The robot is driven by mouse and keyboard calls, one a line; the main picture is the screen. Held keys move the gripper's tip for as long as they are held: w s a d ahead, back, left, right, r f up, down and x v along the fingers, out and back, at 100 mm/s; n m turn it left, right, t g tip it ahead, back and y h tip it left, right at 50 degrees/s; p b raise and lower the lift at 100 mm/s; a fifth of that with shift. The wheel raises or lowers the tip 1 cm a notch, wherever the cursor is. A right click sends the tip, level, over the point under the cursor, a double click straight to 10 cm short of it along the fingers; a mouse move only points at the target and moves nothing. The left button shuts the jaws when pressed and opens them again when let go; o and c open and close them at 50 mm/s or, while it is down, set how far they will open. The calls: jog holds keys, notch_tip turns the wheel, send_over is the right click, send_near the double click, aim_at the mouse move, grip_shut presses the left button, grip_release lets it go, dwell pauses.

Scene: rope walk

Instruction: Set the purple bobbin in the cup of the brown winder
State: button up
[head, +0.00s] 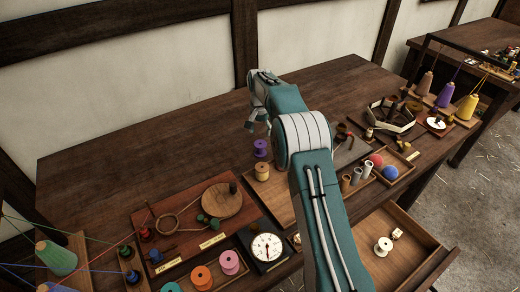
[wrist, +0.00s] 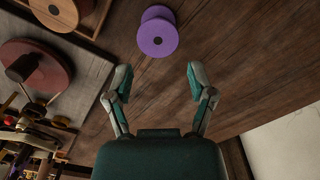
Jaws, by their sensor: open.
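The purple bobbin (head: 261,148) stands on the dark table just behind the tan bobbin, and it shows at the top of the wrist view (wrist: 157,36). My gripper (wrist: 158,76) is open and empty. Its fingers are spread, and the bobbin lies beyond the fingertips, apart from them. In the head view my gripper (head: 252,122) hangs above the table behind the bobbin.
The tan bobbin (head: 262,172) stands on a wooden tray (head: 284,202). A board with a round wooden disc (head: 222,201), a dial (head: 266,247) and coloured spools stand at front left. An open drawer (head: 408,248) juts out at right. The table's back left is clear.

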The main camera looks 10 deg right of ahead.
aim_at(260, 144)
notch_tip(260, 144, down, 3)
jog(key=f, duration=0.5)
jog(key=shift+s+a, duration=0.1)
jog(key=shift+s, duration=0.25)
jog(key=c, duration=0.7)
jog(key=shift+r, duration=0.5)
jog(key=shift+c, duration=0.7)
notch_tip(260, 144, up, 2)
jog(key=shift+r, duration=0.15)
grip_shut()
jog(key=s+r, duration=0.9)
jog(key=s, duration=0.5)
jog(key=shift+d+r, duration=0.2)
jog(key=shift+r, duration=0.15)
